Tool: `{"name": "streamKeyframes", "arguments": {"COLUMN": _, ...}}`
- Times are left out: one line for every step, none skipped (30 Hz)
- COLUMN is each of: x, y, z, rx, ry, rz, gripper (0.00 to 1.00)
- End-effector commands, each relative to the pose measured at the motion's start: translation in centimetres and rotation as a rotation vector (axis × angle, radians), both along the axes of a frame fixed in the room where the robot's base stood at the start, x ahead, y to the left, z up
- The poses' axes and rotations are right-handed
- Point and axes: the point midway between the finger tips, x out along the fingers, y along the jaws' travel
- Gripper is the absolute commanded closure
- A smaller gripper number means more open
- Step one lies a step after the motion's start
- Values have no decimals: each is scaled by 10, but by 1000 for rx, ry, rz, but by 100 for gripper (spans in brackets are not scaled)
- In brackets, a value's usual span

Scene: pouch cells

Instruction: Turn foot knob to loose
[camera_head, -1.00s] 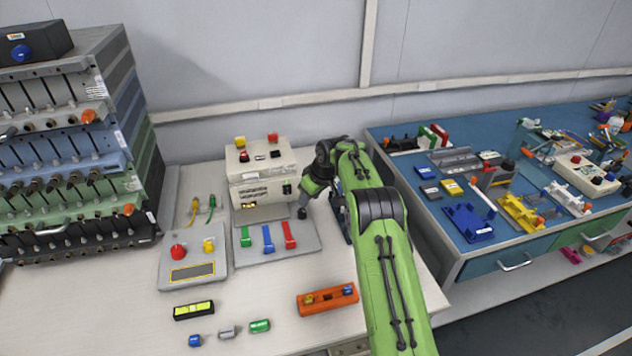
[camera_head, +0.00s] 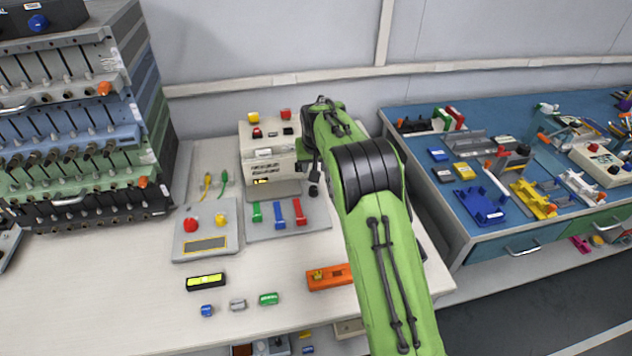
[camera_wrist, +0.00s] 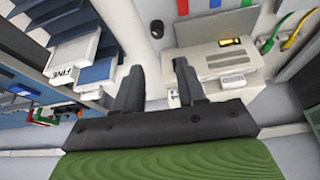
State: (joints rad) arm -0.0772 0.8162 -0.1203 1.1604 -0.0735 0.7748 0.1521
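A small dark round knob (camera_head: 314,190) shows at the right of the grey plate, just below my arm. A black round knob (camera_wrist: 157,28) also shows near the top of the wrist view. I cannot tell for sure whether either is the foot knob, or read its setting. In the wrist view my gripper (camera_wrist: 158,80) has its two dark fingers apart, with nothing between them. The round knob lies beyond the fingertips and apart from them. In the head view my green arm hides most of the gripper and the bench behind it.
A pale instrument box (camera_head: 262,165) stands left of my arm. Before it is a grey plate (camera_head: 262,233) with green, blue and red bars. An orange block (camera_head: 328,277) lies nearer the front. A block marked "FINE" (camera_wrist: 65,75) is at left in the wrist view. The bench's front left is clear.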

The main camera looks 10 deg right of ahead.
Motion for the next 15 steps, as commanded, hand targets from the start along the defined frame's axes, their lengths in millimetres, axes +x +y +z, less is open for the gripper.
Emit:
{"name": "streamKeyframes", "arguments": {"x": 1, "y": -2, "z": -6, "rx": -1, "ry": 1, "rz": -15, "gripper": 60}}
{"name": "streamKeyframes", "arguments": {"x": 3, "y": -3, "z": -10, "rx": -1, "ry": 2, "rz": -15, "gripper": 60}}
{"name": "streamKeyframes", "arguments": {"x": 6, "y": -3, "z": -17, "rx": -1, "ry": 3, "rz": -13, "gripper": 60}}
{"name": "streamKeyframes", "arguments": {"x": 8, "y": -3, "z": -24, "rx": -1, "ry": 3, "rz": -12, "gripper": 60}}
{"name": "streamKeyframes", "arguments": {"x": 11, "y": -4, "z": -31, "rx": 0, "ry": 3, "rz": -12, "gripper": 60}}
{"name": "streamKeyframes", "arguments": {"x": 15, "y": -4, "z": -40, "rx": -1, "ry": 2, "rz": -11, "gripper": 60}}
{"name": "streamKeyframes", "arguments": {"x": 18, "y": -4, "z": -48, "rx": -1, "ry": 3, "rz": -10, "gripper": 60}}
{"name": "streamKeyframes", "arguments": {"x": 21, "y": -4, "z": -55, "rx": 0, "ry": 2, "rz": -10, "gripper": 60}}
{"name": "streamKeyframes", "arguments": {"x": 25, "y": -5, "z": -64, "rx": 0, "ry": 2, "rz": -9, "gripper": 60}}
{"name": "streamKeyframes", "arguments": {"x": 28, "y": -5, "z": -71, "rx": 0, "ry": 3, "rz": -9, "gripper": 60}}
{"name": "streamKeyframes", "arguments": {"x": 31, "y": -5, "z": -78, "rx": 0, "ry": 3, "rz": -8, "gripper": 60}}
{"name": "streamKeyframes", "arguments": {"x": 35, "y": -6, "z": -88, "rx": 0, "ry": 2, "rz": -8, "gripper": 60}}
{"name": "streamKeyframes", "arguments": {"x": 37, "y": -6, "z": -95, "rx": 0, "ry": 2, "rz": -8, "gripper": 60}}
{"name": "streamKeyframes", "arguments": {"x": 40, "y": -6, "z": -102, "rx": 0, "ry": 3, "rz": -7, "gripper": 60}}
{"name": "streamKeyframes", "arguments": {"x": 44, "y": -6, "z": -111, "rx": 0, "ry": 2, "rz": -7, "gripper": 60}}
